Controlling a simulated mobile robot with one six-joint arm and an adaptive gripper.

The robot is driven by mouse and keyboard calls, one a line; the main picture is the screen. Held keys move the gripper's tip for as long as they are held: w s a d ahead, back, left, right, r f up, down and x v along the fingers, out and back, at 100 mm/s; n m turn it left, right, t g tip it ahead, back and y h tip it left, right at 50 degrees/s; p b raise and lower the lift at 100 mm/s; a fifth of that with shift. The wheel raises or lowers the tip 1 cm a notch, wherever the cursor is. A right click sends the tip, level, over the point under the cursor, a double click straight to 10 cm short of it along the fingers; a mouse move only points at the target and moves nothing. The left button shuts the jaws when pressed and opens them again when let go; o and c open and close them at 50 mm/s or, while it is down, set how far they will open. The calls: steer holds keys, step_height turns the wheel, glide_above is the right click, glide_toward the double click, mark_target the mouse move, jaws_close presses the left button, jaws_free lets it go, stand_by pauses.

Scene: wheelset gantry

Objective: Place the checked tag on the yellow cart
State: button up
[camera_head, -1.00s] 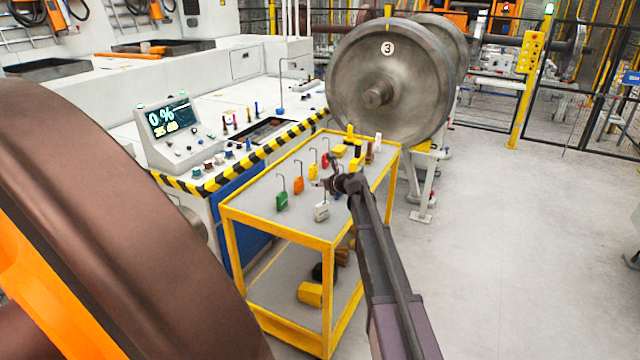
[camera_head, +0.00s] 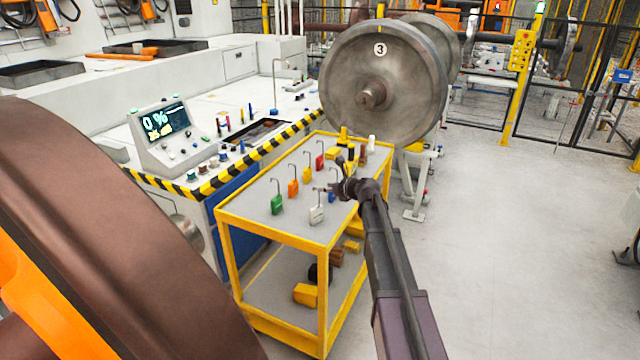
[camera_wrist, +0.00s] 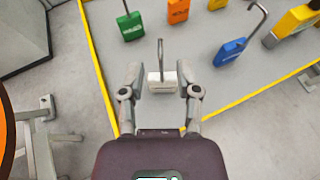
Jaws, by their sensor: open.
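The yellow cart (camera_head: 276,232) has a grey top with several upright hooked tags on it. A white tag (camera_head: 317,214) stands near its front edge; no checked pattern shows on any tag clearly. In the wrist view the white tag (camera_wrist: 162,80) appears between the two spread fingers of my gripper (camera_wrist: 161,80). In the head view my gripper (camera_head: 334,177) is open and empty, over the cart top and just behind and right of the white tag. Whether the fingers are level with the tag or above it I cannot tell.
Green (camera_head: 277,204), orange (camera_head: 293,188), yellow (camera_head: 307,173), red (camera_head: 320,161) and blue (camera_wrist: 229,52) tags stand near. Yellow blocks sit at the cart's far end. A console (camera_head: 165,135) is left, a large wheel (camera_head: 385,80) behind.

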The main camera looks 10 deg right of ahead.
steer(key=shift+p+v, duration=0.55)
steer(key=shift+v, duration=1.55)
steer(key=s+a+f+n+g+h, duration=0.1)
steer(key=s+a+f+n+g, duration=0.25)
steer(key=s+n, duration=0.45)
steer(key=s+a+f+n+g+h, duration=0.1)
steer(key=s+a+f+n+g, duration=0.25)
steer(key=s+n, duration=0.45)
steer(key=s+d+f+n+g+h, duration=0.1)
steer(key=s+f+n+g+h, duration=0.1)
steer(key=s+n, duration=0.5)
steer(key=s+d+f+n+g+h, duration=0.1)
steer(key=s+n, duration=0.5)
steer(key=s, duration=0.7)
steer(key=shift+f+n+g+h, duration=0.4)
steer(key=shift+f+g+h, duration=0.35)
steer(key=shift+h, duration=0.25)
